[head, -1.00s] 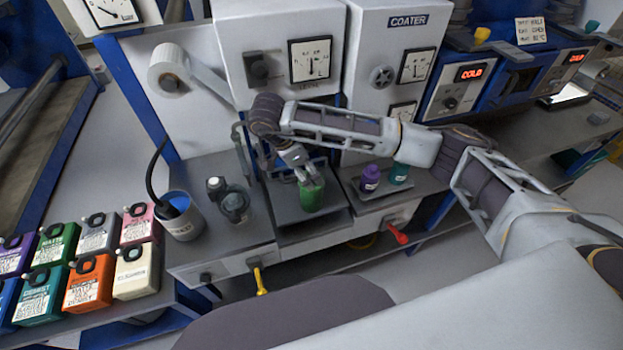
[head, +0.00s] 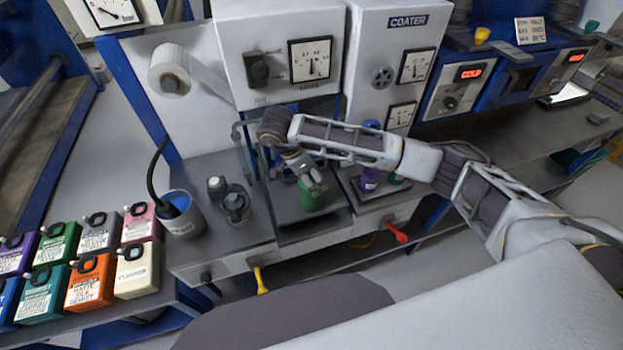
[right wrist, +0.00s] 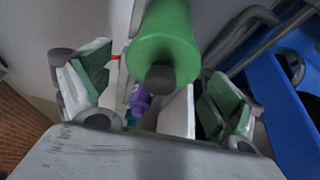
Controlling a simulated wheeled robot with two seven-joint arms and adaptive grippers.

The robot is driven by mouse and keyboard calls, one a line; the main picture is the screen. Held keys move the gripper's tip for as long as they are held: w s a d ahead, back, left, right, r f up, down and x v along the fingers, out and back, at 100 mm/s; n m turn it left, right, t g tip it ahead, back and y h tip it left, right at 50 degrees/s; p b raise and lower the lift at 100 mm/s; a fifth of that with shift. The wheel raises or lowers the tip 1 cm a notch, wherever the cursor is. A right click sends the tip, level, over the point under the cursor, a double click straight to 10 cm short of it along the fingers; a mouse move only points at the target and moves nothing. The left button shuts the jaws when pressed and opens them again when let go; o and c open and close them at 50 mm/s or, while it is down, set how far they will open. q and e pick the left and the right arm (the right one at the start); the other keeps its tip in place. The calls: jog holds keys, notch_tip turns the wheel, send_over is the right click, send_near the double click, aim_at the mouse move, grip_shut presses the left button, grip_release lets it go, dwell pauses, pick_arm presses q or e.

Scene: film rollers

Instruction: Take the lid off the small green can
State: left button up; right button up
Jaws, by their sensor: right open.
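The small green can (head: 314,196) stands upright on a dark platform (head: 288,206) in the middle of the bench. In the right wrist view the green can (right wrist: 163,40) shows close up, with a dark round knob (right wrist: 160,79) at its near end. I cannot tell the lid from the body there. My right gripper (head: 301,170) is at the can's upper left. In the right wrist view its fingers (right wrist: 158,88) are spread wide, one on each side of the picture, with nothing between the pads gripped. My left gripper is not in view.
A purple bottle (head: 369,181) stands to the right, with a teal one (head: 398,179) partly hidden by my forearm. A dark lidded pot (head: 236,207) and a pail (head: 181,217) stand left. Several colored jugs (head: 84,284) fill the lower left. The coater cabinet (head: 398,50) rises behind.

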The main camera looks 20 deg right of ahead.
jog(key=c, duration=1)
jog(key=shift+r, duration=0.2)
jog(key=shift+r+b, duration=0.3)
jog(key=shift+r, duration=1.35)
jog(key=s+a+b, duration=0.2)
jog(key=a+b, duration=0.1)
jog(key=a, duration=1.5)
jog(key=shift+f, duration=0.1)
